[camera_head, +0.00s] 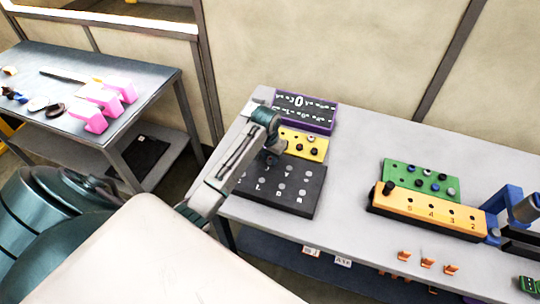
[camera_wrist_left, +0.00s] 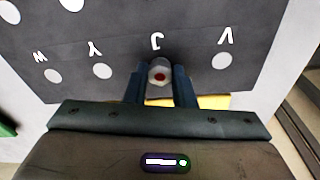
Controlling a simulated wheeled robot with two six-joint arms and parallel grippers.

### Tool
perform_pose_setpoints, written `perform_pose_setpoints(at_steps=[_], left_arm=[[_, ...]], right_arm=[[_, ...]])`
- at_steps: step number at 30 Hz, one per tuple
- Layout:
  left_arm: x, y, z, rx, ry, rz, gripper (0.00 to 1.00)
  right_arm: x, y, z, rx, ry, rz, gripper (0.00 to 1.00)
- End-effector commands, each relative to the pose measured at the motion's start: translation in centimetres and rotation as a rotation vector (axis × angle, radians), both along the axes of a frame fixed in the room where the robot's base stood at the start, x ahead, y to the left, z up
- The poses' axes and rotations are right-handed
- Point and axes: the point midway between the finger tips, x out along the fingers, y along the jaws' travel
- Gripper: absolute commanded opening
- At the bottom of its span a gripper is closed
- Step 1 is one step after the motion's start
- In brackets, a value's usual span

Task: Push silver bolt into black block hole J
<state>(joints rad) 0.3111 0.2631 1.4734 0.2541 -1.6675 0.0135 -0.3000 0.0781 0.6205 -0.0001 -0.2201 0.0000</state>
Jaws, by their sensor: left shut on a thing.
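The black block (camera_head: 305,204) lies on the grey table, with lettered round holes in its top. It fills the upper part of the left wrist view (camera_wrist_left: 190,25), where the letters W, Y, J and V show. My left gripper (camera_head: 270,157) is at the block's far edge. In the left wrist view its two fingers (camera_wrist_left: 160,88) are shut on the silver bolt (camera_wrist_left: 160,70), whose round end has a red centre. The bolt is right by the letter J and covers the spot of that hole. How deep it sits cannot be told. My right gripper is not in view.
A yellow block (camera_head: 308,142) with dark pegs and a purple-edged board (camera_head: 312,108) stand behind the black block. A green block (camera_head: 418,178) and an orange numbered block (camera_head: 425,208) stand to the right. Table is bare between them. Another table (camera_head: 130,62) holds pink blocks.

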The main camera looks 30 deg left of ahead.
Motion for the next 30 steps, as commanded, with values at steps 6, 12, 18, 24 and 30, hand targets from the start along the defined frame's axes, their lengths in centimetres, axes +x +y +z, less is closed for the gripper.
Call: perform_pose_setpoints(at_steps=[6, 12, 18, 24, 30], left_arm=[[0.0, 0.0, 0.0, 0.000, 0.000, 0.000, 0.35], [0.0, 0.0, 0.0, 0.000, 0.000, 0.000, 0.48], [0.0, 0.0, 0.2, 0.000, -0.002, 0.000, 0.48], [-0.2, 0.0, 2.7, 0.001, -0.006, -0.002, 0.48], [-0.7, 0.0, 6.9, 0.001, -0.006, -0.001, 0.48]], right_arm=[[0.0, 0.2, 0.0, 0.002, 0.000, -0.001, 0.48], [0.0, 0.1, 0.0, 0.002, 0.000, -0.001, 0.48], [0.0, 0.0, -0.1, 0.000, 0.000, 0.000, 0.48], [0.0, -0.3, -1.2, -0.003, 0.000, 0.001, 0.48], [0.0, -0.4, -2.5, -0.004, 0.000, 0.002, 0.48]])
